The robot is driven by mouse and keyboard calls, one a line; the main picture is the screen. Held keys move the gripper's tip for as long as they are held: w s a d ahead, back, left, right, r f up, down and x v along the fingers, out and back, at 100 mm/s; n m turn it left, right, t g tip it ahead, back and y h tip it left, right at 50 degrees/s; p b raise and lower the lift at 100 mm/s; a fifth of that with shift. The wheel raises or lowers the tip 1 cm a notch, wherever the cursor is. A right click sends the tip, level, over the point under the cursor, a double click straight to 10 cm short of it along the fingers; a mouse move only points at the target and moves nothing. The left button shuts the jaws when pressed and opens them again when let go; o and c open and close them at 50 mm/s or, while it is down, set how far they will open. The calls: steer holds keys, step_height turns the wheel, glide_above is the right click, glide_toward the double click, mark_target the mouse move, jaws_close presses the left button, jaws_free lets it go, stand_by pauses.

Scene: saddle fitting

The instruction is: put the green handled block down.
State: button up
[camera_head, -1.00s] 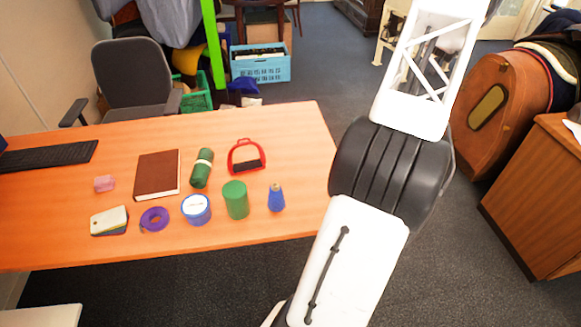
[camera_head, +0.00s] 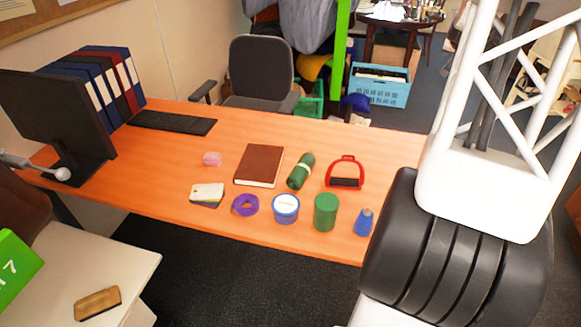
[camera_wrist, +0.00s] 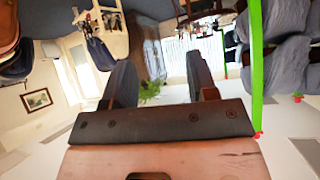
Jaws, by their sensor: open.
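A bright green block-like object with white "17" markings (camera_head: 14,268) stands at the left edge of the head view, on or beside a white tabletop (camera_head: 135,265). It is partly cut off by the frame, and I see no handle on it. My gripper (camera_wrist: 160,78) shows in the wrist view with its two dark fingers apart and nothing between them. It points out into the room, away from the tables. In the head view my gripper is out of frame; only my white and black arm shows on the right.
A brown brush-like item (camera_head: 97,303) lies on the white tabletop. The orange desk (camera_head: 330,235) holds a brown book (camera_head: 259,165), a green roll (camera_head: 300,171), a red stirrup (camera_head: 345,172), a green cylinder (camera_head: 325,212), a blue tin (camera_head: 286,208) and a monitor (camera_head: 60,115).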

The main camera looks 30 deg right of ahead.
steer(key=w+a+r+n+y, duration=0.1)
steer(key=w+a, duration=0.1)
steer(key=a, duration=1)
steer(key=w+a+r+n+y, duration=0.1)
steer(key=w+a+n+y, duration=0.15)
steer(key=a, duration=1.05)
steer(key=w+a+r+n+y, duration=0.1)
steer(key=w+a, duration=0.2)
steer(key=a, duration=0.9)
steer(key=s+a+n+y, duration=0.1)
steer(key=s+a, duration=0.2)
steer(key=a, duration=0.7)
steer(key=s+a+n+y, duration=0.1)
steer(key=s+a+n, duration=0.15)
steer(key=a, duration=0.75)
steer(key=s+a+f+n+g+y, duration=0.1)
steer(key=s+a+f+n, duration=0.1)
steer(key=s+a, duration=0.8)
steer(key=s+a+f+n+g+y, duration=0.1)
steer(key=s+a+f, duration=0.4)
steer(key=s+a, duration=0.6)
steer(key=shift+s+f+n+g, duration=0.2)
steer(key=shift+n+g, duration=0.2)
steer(key=shift+g, duration=0.2)
steer(key=shift+o, duration=0.4)
steer(key=shift+w, duration=0.1)
